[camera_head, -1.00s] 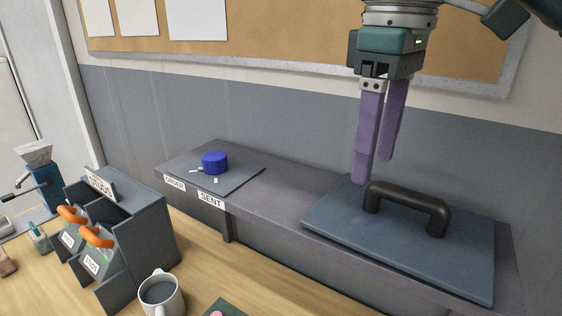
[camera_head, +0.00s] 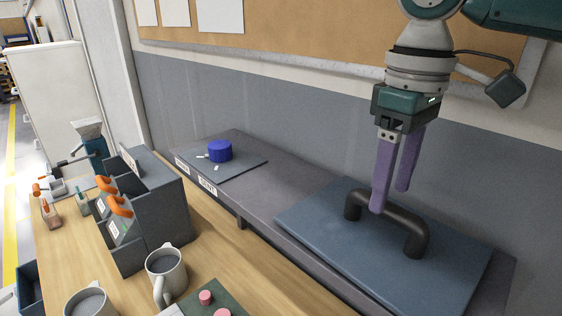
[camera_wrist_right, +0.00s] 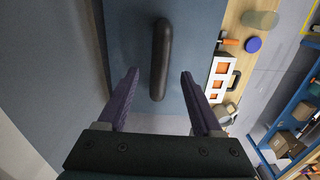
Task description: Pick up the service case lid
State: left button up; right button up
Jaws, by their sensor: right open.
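The service case lid (camera_head: 340,238) is a flat blue-grey panel with a black bar handle (camera_head: 413,240). It lies on the right part of the raised grey shelf. My right gripper (camera_head: 391,198) points down with its purple fingers open, close over the handle in the head view. In the right wrist view the handle (camera_wrist_right: 160,60) lies between and ahead of the two open fingertips (camera_wrist_right: 158,74), with a gap on both sides. No contact with the handle shows. My left gripper is not in view.
A blue round part (camera_head: 220,151) sits on a dark mat (camera_head: 247,164) at the shelf's left. The shelf (camera_head: 290,175) is clear between mat and lid. Below on the wooden bench stand a grey bin rack (camera_head: 160,220) and mugs (camera_head: 166,272). A wall rises behind the shelf.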

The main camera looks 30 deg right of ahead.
aim_at(383, 223)
jog(key=shift+f, duration=0.9)
jog(key=shift+f+p, duration=0.2)
jog(key=shift+p, duration=0.2)
grip_shut()
dwell(0.4)
dwell(0.8)
